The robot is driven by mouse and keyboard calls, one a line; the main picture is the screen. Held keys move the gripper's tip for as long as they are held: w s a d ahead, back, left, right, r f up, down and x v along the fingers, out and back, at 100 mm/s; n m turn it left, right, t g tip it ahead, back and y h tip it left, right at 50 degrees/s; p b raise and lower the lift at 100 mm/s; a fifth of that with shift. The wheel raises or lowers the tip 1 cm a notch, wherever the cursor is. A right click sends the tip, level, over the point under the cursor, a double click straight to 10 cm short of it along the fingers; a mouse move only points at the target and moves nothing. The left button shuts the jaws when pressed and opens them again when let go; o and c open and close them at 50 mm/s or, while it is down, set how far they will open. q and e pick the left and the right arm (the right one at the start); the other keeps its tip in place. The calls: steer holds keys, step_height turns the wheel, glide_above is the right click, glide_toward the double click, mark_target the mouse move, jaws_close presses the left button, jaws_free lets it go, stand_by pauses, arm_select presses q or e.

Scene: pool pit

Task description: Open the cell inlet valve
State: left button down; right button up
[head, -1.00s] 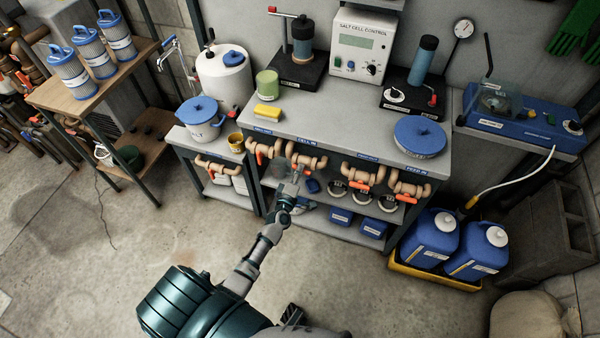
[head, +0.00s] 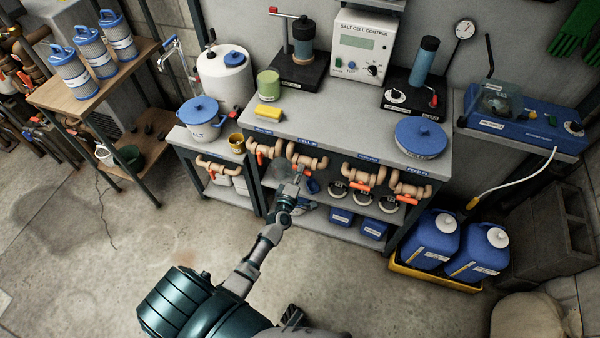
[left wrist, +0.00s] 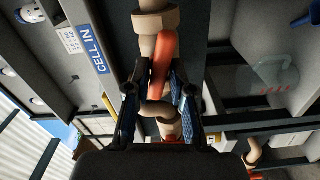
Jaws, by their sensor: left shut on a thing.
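The cell inlet valve (head: 306,158) is a tan pipe fitting with an orange lever, under the blue CELL IN label (head: 307,143) on the bench front. In the left wrist view its orange handle (left wrist: 164,58) lies between the two fingers of my left gripper (left wrist: 160,88), roughly in line with the tan pipe (left wrist: 148,20). My left gripper (head: 299,174) is shut on this handle from the front and below. It partly hides the valve in the head view. My right gripper is not in view.
Similar valves sit close by: one to the left (head: 263,151) and two to the right (head: 364,175), (head: 409,188). A lower shelf holds blue boxes (head: 341,216). Blue jugs (head: 433,238) stand in a yellow tray at right. The floor in front is clear.

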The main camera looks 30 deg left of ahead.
arm_select(q)
steer(key=shift+a+r, duration=0.1)
steer(key=shift+a, duration=0.15)
steer(key=c, duration=1.1)
jaws_free()
steer(key=shift+f, duration=0.2)
steer(key=v, duration=1.2)
